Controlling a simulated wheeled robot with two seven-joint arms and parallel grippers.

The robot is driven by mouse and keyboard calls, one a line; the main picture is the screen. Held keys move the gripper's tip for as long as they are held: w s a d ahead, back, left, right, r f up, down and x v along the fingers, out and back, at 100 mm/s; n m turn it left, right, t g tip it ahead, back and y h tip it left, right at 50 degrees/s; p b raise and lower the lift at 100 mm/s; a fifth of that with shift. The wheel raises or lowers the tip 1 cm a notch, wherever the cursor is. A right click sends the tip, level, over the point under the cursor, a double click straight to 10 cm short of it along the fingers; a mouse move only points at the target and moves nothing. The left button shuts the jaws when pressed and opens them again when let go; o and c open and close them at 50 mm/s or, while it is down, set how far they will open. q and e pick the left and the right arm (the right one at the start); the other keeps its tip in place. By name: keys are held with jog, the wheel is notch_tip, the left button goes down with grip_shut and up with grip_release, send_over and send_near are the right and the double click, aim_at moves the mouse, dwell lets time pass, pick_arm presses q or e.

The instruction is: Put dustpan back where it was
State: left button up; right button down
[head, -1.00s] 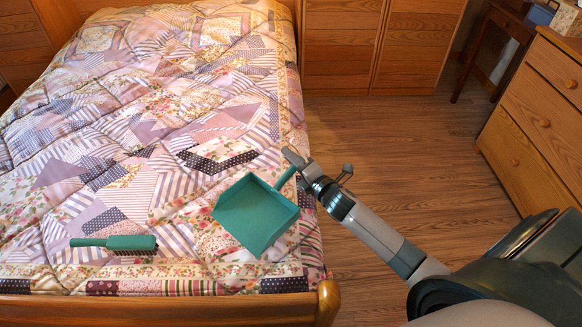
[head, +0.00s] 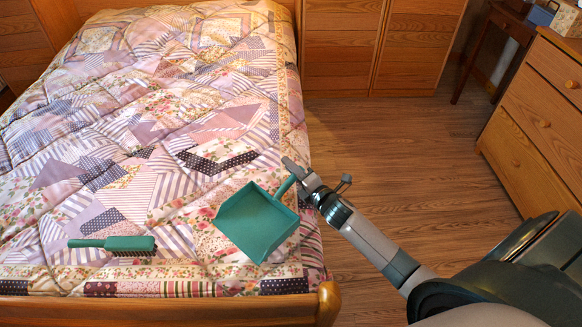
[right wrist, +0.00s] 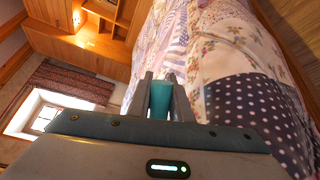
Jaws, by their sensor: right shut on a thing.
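The teal dustpan (head: 257,222) is over the right front part of the bed, its wide pan toward the lower left and its handle toward the upper right. My right gripper (head: 292,170) is shut on the dustpan's handle. In the right wrist view the teal handle (right wrist: 160,100) shows between the two fingers. I cannot tell whether the pan touches the quilt. My left gripper is not in view.
A teal brush (head: 130,243) lies on the patchwork quilt (head: 60,185) to the left of the dustpan. The wooden footboard (head: 160,312) runs along the front. A wooden dresser (head: 535,120) stands at the right; the floor (head: 400,150) between is clear.

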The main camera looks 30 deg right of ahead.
jog(key=c, duration=1.6)
grip_release()
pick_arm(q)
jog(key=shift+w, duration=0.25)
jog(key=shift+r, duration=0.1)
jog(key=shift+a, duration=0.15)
pick_arm(e)
jog(key=shift+r, duration=0.1)
jog(key=shift+s, duration=0.25)
jog(key=s, duration=0.3)
jog(key=s+r, duration=0.1)
jog(key=s, duration=0.3)
jog(key=s+d, duration=0.1)
jog(key=s, duration=0.3)
jog(key=shift+s+r+p, duration=0.15)
jog(key=shift+r+p, duration=0.1)
jog(key=shift+p, duration=0.15)
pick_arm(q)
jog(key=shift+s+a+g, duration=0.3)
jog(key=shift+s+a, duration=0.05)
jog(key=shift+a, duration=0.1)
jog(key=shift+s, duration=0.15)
